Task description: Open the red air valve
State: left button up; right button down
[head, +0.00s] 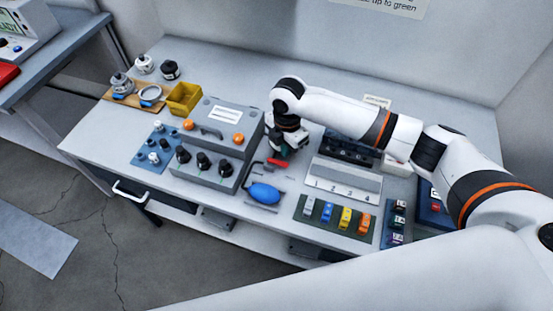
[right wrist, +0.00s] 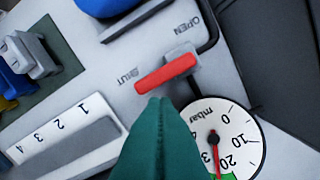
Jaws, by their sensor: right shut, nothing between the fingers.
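The red air valve lever (right wrist: 166,73) sits on a grey block on a light panel in the right wrist view. It points down-left, its free end beside the SHUT label (right wrist: 128,76); the OPEN label (right wrist: 187,27) is above the block. In the head view the red lever (head: 278,163) is right of the grey control box. My right gripper (right wrist: 160,100) has green fingers, shut and empty, their tips right beside the lever's free end. I cannot tell if they touch it. In the head view the right gripper (head: 276,152) is partly hidden by its own wrist. My left gripper is not in view.
A round mbar gauge (right wrist: 228,128) lies right of my fingers. A blue bulb (head: 264,193) lies in front of the lever. The grey control box (head: 217,134) stands left, a numbered rack (head: 343,184) right. Coloured clips (head: 336,214) and a yellow bin (head: 184,98) are on the bench.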

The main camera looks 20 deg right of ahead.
aim_at(284, 165)
jog(key=shift+f+b, duration=0.45)
jog(key=shift+f, duration=0.75)
dwell(0.6)
jog(key=shift+s+r, duration=0.1)
dwell(0.4)
jog(key=shift+s+a+p, duration=0.15)
jog(key=shift+s+p, duration=0.3)
jog(key=shift+p, duration=0.3)
jog(key=shift+s+a+p, duration=0.15)
jog(key=shift+s+p, duration=0.1)
jog(key=shift+p, duration=0.15)
jog(key=shift+s+a+p, duration=0.15)
jog(key=shift+s+p, duration=0.1)
jog(key=shift+p, duration=0.05)
